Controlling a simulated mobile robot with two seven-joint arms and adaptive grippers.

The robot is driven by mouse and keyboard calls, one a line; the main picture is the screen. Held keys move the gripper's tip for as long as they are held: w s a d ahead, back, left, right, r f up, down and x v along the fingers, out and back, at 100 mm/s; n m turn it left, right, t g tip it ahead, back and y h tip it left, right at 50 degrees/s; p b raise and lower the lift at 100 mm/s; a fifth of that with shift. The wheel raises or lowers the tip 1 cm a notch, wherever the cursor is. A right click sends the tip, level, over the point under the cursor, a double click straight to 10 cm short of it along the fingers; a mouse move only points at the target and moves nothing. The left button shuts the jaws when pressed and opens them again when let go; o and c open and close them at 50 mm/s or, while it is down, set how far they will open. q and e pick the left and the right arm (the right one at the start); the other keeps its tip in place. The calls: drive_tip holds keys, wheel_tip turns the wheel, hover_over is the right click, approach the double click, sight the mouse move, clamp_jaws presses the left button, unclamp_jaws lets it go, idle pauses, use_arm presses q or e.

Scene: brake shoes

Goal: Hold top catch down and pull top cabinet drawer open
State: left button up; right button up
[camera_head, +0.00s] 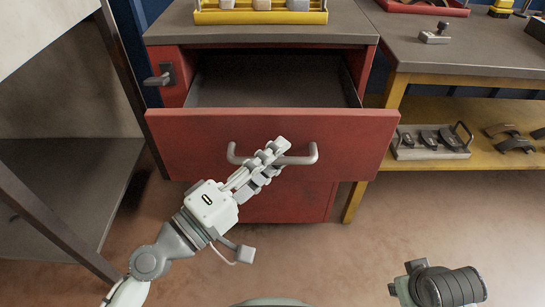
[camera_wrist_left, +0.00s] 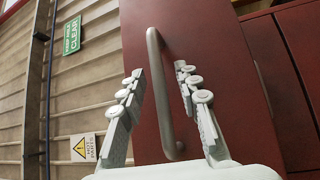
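The top drawer (camera_head: 285,138) of the red cabinet is pulled out, and its empty grey interior shows. Its curved grey handle (camera_head: 302,158) is on the drawer front. The catch (camera_head: 158,78), a grey lever on a dark plate, sits on the cabinet's front left of the drawer opening. My left gripper (camera_head: 275,151) is at the middle of the handle. In the left wrist view the handle (camera_wrist_left: 160,85) runs between the two spread fingers of the left gripper (camera_wrist_left: 160,72), with gaps on both sides. My right gripper is not in view.
A yellow tray (camera_head: 260,17) with parts stands on the cabinet top. A workbench (camera_head: 470,55) with a yellow lower shelf (camera_head: 440,165) holding brake shoes is at right. A shelf unit (camera_head: 60,160) stands at left. The floor in front is clear.

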use_arm(q)
drive_tip(key=v, duration=1.2)
idle(0.4)
